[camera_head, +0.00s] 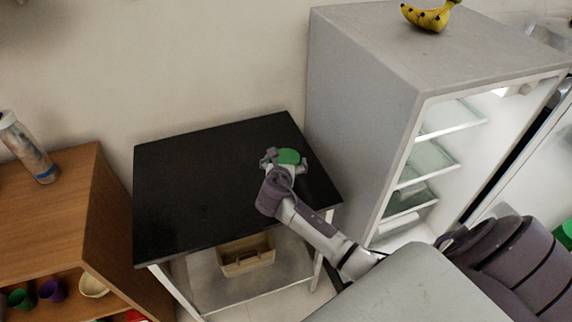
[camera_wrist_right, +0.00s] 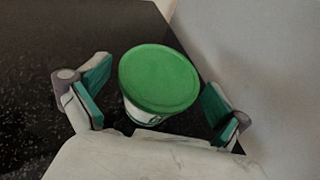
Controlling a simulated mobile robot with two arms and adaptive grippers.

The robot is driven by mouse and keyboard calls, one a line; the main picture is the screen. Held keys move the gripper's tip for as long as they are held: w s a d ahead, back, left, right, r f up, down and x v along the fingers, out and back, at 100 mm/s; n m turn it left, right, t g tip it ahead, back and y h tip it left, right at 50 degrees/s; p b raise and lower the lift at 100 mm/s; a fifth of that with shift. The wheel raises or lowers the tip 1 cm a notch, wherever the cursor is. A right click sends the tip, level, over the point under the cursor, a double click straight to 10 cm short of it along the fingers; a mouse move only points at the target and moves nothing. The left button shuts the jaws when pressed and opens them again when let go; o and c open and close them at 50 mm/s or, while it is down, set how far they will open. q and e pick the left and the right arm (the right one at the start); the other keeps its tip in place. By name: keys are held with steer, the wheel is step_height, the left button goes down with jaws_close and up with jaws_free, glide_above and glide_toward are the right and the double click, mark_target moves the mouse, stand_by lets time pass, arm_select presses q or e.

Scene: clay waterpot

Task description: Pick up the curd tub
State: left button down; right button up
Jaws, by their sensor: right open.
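The curd tub (camera_head: 289,156) has a green lid and stands upright on the black table, towards its right side. In the right wrist view the tub (camera_wrist_right: 159,80) shows its round green lid and a white side with green print. In the right wrist view the right gripper (camera_wrist_right: 155,98) is open, with one green-padded finger on each side of the tub and a visible gap on both sides. My left gripper is not in view.
The black table (camera_head: 190,190) is otherwise bare. A beige bin (camera_head: 246,262) sits on its lower shelf. An open fridge (camera_head: 365,100) with bananas (camera_head: 430,16) on top stands close on the right. A wooden shelf unit (camera_head: 50,200) with a bottle (camera_head: 28,150) stands left.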

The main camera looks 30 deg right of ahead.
steer(key=shift+x, duration=0.75)
steer(key=shift+f, duration=0.1)
steer(key=c, duration=1.2)
steer(key=shift+c, duration=0.4)
steer(key=shift+r, duration=0.2)
